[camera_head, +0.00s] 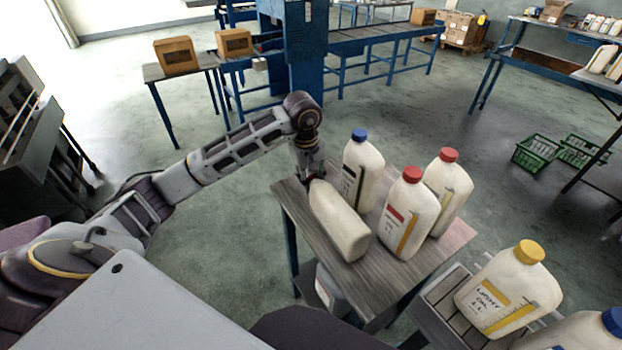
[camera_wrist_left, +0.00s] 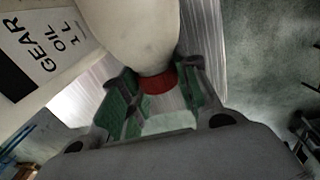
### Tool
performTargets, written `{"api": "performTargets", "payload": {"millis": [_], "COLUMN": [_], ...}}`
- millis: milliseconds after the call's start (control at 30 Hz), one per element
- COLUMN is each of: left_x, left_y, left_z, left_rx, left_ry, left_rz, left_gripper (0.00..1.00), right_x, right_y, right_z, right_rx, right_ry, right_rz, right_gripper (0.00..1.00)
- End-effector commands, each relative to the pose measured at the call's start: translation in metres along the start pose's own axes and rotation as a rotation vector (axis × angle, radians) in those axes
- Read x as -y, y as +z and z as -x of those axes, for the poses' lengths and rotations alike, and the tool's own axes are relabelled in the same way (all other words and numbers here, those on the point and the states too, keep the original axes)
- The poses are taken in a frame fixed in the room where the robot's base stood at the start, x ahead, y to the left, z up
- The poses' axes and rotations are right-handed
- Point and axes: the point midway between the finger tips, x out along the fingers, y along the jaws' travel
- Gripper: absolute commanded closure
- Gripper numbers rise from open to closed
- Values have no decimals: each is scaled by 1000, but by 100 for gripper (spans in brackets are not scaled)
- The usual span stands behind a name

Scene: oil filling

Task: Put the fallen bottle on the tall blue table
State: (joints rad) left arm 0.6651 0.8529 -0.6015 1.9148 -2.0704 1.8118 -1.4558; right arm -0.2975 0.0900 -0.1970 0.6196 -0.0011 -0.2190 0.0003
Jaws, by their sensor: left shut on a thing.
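The fallen bottle (camera_head: 339,222) is white and lies on its side on a grey wooden-topped table with blue legs (camera_head: 300,212). Its neck end points away from me, toward my left gripper (camera_head: 314,176). In the left wrist view the bottle's pale body (camera_wrist_left: 130,35) narrows to a red cap (camera_wrist_left: 157,82). The green-padded fingers of my left gripper (camera_wrist_left: 158,98) are shut around this cap end. In the head view the cap is mostly hidden by the gripper. My right gripper is not in view.
Beside the fallen bottle stand a blue-capped bottle (camera_head: 362,170) and two red-capped bottles (camera_head: 408,215) (camera_head: 450,192). A yellow-capped bottle (camera_head: 508,292) stands on a slatted surface (camera_head: 441,291) at lower right. Green crates (camera_head: 537,152) lie on the floor. Open floor surrounds the table's far side.

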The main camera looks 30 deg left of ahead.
Motion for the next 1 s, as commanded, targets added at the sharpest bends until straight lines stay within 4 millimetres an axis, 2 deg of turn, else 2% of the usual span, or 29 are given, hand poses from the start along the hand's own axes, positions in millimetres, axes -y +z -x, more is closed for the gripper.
{"api": "performTargets", "payload": {"millis": [67, 100, 267, 733, 1000], "left_x": [0, 0, 0, 0, -1], "left_y": [0, 0, 0, 0, -1], "left_z": [-2, -2, -1, 1, 22], "left_rx": [0, 0, 0, 0, -2], "left_ry": [0, 0, 0, 0, 2], "left_rz": [0, 0, 0, 0, 1], "left_gripper": [93, 66, 47, 47, 47], "right_x": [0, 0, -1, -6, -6], "right_y": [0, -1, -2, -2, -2], "right_z": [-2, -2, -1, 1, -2], "right_rx": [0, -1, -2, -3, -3], "right_ry": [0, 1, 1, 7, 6], "right_rz": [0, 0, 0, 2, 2], "right_gripper": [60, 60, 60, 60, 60]}}
